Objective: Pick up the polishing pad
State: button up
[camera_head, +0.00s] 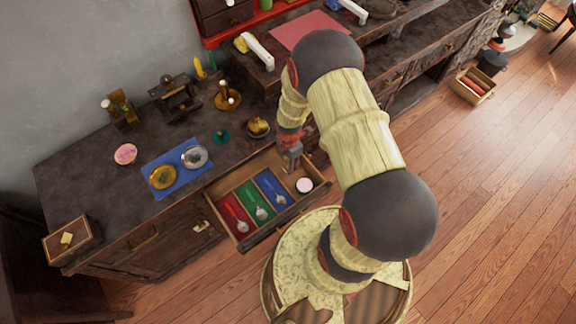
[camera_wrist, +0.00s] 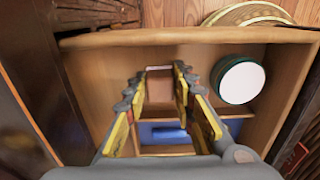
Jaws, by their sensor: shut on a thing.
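My gripper (camera_head: 290,163) reaches down into the open drawer (camera_head: 240,243), over its right-hand compartment. In the wrist view its two yellow-lined fingers (camera_wrist: 159,78) are shut on a small pinkish-tan block with a pale edge, which appears to be the polishing pad (camera_wrist: 160,88). The pad shows between the fingertips, and its lower part is hard to tell from the drawer wood. Whether it touches the drawer floor cannot be told. In the head view the pad is too small and hidden to make out.
A round white-topped tin (camera_wrist: 240,80) stands in the same compartment, to the right of the fingers. Red, green and blue compartments (camera_head: 268,186) hold spoons. The counter above holds a blue cloth (camera_head: 178,181) with two round dishes, a pink disc (camera_head: 125,153) and ornaments.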

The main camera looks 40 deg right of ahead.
grip_shut()
jog(key=shift+r, duration=0.25)
notch_tip(320, 180, up, 3)
jog(key=shift+r+p, duration=0.1)
jog(key=shift+p, duration=1.1)
jog(key=s+a+r+p, duration=0.5)
jog(key=s+a+r, duration=0.3)
jog(key=s, duration=0.3)
jog(key=shift+s+r+p, duration=0.3)
jog(key=shift+r, duration=0.3)
